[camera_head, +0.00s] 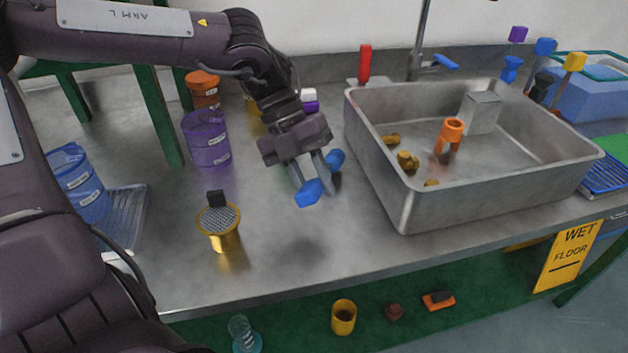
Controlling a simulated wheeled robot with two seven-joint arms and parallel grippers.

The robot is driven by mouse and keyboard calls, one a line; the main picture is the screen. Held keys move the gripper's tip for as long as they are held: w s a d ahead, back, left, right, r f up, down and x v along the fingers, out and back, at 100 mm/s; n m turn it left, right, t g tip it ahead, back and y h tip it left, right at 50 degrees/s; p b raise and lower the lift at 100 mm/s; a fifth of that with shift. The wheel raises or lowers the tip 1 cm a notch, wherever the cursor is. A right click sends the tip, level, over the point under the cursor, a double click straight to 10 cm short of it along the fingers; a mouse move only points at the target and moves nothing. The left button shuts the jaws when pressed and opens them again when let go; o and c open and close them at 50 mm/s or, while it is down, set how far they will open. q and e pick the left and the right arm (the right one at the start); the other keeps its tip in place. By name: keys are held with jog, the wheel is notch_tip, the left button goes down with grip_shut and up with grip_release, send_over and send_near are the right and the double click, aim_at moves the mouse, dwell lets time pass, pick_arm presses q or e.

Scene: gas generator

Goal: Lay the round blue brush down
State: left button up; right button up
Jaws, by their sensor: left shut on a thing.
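My left gripper (318,180) comes in from the upper left and is above the steel counter (285,255), just left of the sink. It is shut on the round blue brush (308,194), which shows as blue parts at the fingertips, one nearer the front and one behind to the right. The fingers hide the middle of the brush. I cannot tell whether the brush touches the counter. My right gripper is out of view.
A steel sink basin (415,215) stands close right, holding an orange tool (449,135) and small brass pieces. A gold cup with a mesh top (219,228) stands front left. A purple container (207,140) is behind. Counter in front of the gripper is clear.

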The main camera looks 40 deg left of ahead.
pick_arm(q)
jog(key=o, duration=1)
jog(key=shift+o, duration=0.2)
jog(key=shift+w+a+r, duration=0.1)
jog(key=shift+a+r, duration=0.15)
jog(key=shift+r, duration=0.15)
jog(key=v, duration=0.6)
jog(key=shift+a+r+p, duration=0.3)
jog(key=shift+r+p, duration=0.05)
jog(key=shift+p, duration=0.1)
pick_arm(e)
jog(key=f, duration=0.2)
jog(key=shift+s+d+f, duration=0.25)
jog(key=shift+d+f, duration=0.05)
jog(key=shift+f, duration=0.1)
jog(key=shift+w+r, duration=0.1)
